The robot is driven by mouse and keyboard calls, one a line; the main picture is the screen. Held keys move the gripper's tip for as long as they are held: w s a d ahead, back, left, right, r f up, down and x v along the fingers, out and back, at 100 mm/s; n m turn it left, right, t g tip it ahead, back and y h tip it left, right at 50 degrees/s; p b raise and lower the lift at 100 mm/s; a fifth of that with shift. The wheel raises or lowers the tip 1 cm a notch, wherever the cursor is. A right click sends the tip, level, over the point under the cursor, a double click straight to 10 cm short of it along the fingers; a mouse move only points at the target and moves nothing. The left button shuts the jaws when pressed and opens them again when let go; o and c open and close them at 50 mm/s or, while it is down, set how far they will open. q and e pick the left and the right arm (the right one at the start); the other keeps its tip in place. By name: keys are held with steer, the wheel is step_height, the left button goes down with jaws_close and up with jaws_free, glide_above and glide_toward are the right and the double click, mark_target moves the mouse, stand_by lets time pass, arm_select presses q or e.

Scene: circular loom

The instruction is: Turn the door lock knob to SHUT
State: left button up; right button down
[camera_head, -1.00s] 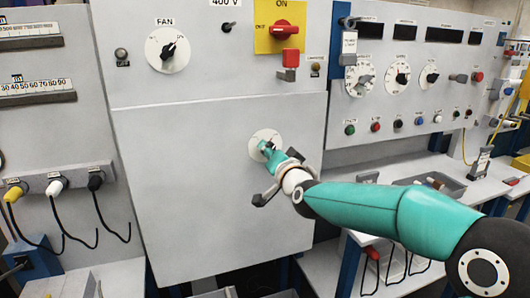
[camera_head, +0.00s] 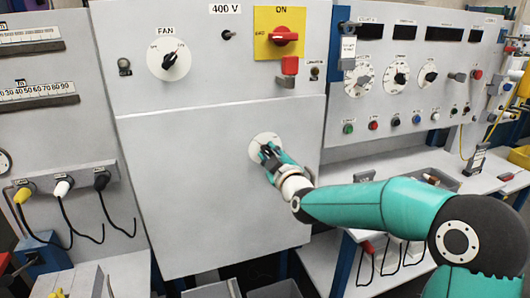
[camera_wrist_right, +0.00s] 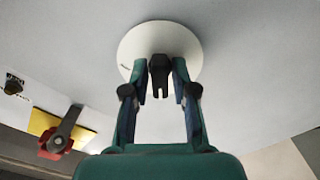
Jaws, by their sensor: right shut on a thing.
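The door lock knob is black and sits on a round white dial (camera_head: 256,144) on the grey cabinet door (camera_head: 215,200). In the right wrist view the knob (camera_wrist_right: 160,72) stands between my two fingertips, in front of the white dial (camera_wrist_right: 135,45). My right gripper (camera_head: 268,152) is shut on the knob, and in the head view its fingers hide much of it. The dial's lettering is too small or covered to read. My left gripper is not in view.
Above the door are the fan knob (camera_head: 170,60) and a red switch on a yellow plate (camera_head: 265,18). A panel of dials and coloured buttons (camera_head: 400,90) is at the right, above a bench with a grey tray (camera_head: 415,175). Plugs with cables (camera_head: 62,187) are at the left.

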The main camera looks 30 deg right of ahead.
steer(key=c, duration=1.1)
jaws_free()
steer(key=shift+a, duration=0.2)
steer(key=shift+d, duration=0.1)
steer(key=shift+s+b, duration=0.35)
steer(key=shift+s, duration=0.1)
steer(key=shift+b+v, duration=0.85)
steer(key=shift+v, duration=2.2)
